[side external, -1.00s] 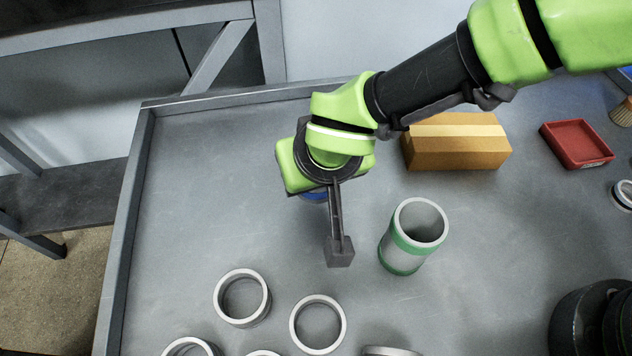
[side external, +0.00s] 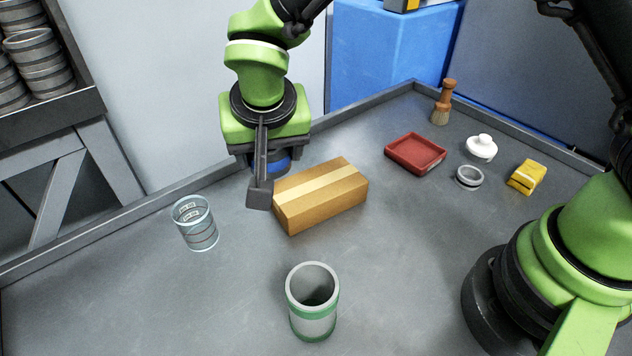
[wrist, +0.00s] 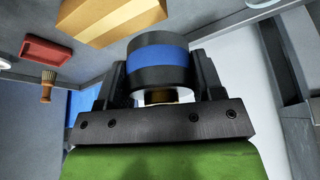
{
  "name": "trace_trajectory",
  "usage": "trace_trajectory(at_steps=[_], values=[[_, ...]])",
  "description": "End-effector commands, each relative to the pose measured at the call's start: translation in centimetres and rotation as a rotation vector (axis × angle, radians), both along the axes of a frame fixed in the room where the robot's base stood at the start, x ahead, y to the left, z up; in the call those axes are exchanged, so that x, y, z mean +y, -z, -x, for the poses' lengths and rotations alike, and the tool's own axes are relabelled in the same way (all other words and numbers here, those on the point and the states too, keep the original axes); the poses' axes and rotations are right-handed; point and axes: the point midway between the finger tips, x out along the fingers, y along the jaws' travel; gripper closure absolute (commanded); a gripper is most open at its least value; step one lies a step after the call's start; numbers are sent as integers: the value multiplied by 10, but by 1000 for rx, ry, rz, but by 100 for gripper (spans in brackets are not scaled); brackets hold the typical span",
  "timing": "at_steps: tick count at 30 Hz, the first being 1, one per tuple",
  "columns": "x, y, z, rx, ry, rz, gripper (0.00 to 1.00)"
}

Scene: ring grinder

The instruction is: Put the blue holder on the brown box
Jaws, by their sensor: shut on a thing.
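My gripper (side external: 266,176) is shut on the blue holder (side external: 279,162), a short dark cylinder with a blue band. In the side view a finger and the wrist hide much of it. In the wrist view the holder (wrist: 160,54) sits between the two fingers of my gripper (wrist: 160,76). The brown box (side external: 322,197), with a pale tape strip along its top, lies on the table. In the side view the gripper is at the box's left end, and the finger overlaps its edge. The box (wrist: 105,18) also shows beyond the holder in the wrist view.
A clear cylinder (side external: 196,223) stands left of the box, and a grey-green cylinder (side external: 312,300) in front. A red tray (side external: 416,153), brush (side external: 442,103), white lidded item (side external: 481,148), small ring (side external: 469,177) and yellow block (side external: 526,177) are to the right.

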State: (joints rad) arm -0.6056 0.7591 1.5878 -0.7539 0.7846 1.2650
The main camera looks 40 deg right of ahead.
Motion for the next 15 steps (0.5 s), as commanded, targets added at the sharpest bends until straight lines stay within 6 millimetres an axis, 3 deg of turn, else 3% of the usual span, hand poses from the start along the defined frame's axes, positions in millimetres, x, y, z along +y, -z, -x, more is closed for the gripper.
trace_trajectory(at_steps=[1, 3, 6, 11, 15], values=[[-22, -6, -3, -4, 79, -1, 86], [-45, -10, -4, -5, 169, -1, 86], [-68, -15, -3, -8, 263, 2, 87], [-85, -10, -1, -7, 331, 6, 87], [-87, 15, 0, -3, 338, 8, 87]])
